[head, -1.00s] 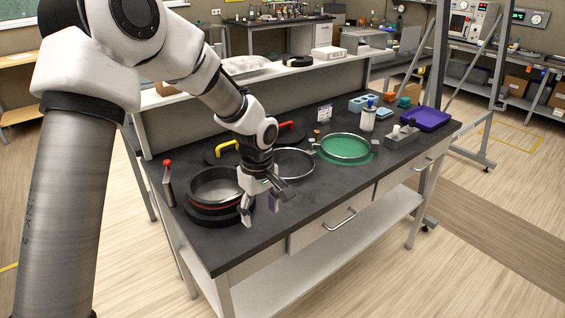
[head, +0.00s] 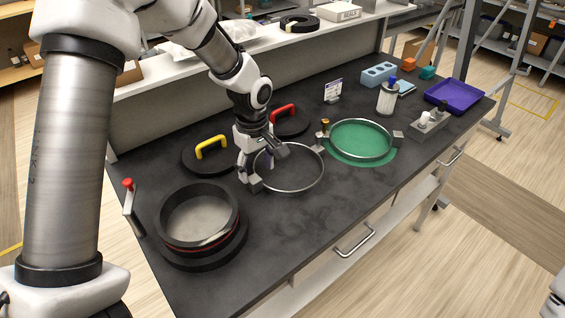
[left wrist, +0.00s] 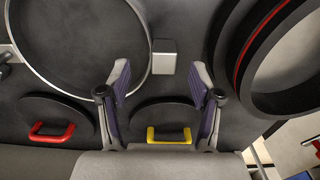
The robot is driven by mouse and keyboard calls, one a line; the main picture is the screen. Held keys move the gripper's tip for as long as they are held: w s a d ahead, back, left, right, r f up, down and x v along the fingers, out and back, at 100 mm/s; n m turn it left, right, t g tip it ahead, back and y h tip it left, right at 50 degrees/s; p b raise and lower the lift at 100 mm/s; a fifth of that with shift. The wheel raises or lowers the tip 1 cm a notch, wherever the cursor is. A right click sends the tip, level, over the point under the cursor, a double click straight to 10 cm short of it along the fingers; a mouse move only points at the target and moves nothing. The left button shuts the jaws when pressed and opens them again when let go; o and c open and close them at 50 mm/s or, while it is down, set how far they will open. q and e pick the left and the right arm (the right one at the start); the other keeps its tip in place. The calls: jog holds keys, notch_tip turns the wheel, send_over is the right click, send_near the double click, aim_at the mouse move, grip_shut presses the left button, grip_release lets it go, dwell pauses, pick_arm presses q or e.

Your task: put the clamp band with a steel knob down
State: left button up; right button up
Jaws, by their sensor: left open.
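A steel clamp band (head: 291,191) lies flat on the dark bench top, with a grey block (head: 255,184) at its near left side. A second steel band (head: 361,157) lies on a green round mat (head: 350,161), with a grey block at its right and a brass-coloured knob (head: 325,123) by its left side. I cannot tell surely which knob is steel. My left gripper (head: 264,162) is open and empty over the left side of the first band. In the left wrist view the band (left wrist: 148,60) and its block (left wrist: 163,56) lie beyond the spread fingers, apart from them. My right gripper is not in view.
A round dark vessel (head: 160,225) with a red line stands front left, beside a red-tipped lever (head: 129,200). Dark lids with a yellow handle (head: 211,146) and a red handle (head: 284,112) lie behind. A white bottle (head: 387,99) and purple tray (head: 455,95) stand right. The front middle is clear.

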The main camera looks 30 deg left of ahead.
aim_at(255, 178)
pick_arm(q)
jog(key=shift+s+a+f+p, duration=0.1)
jog(key=shift+s+f+p, duration=0.15)
jog(key=shift+f, duration=0.4)
jog(key=shift+s+a+f+p, duration=0.1)
jog(key=shift+f+p, duration=0.1)
jog(key=shift+f, duration=0.4)
jog(key=f, duration=0.2)
jog(key=w+f, duration=0.1)
jog(key=shift+a, duration=0.4)
jog(key=shift+s+d+r, duration=0.15)
jog(key=shift+r, duration=0.05)
jog(key=shift+s+d+r, duration=0.1)
jog(key=shift+s+d, duration=0.05)
jog(key=c, duration=1)
grip_shut()
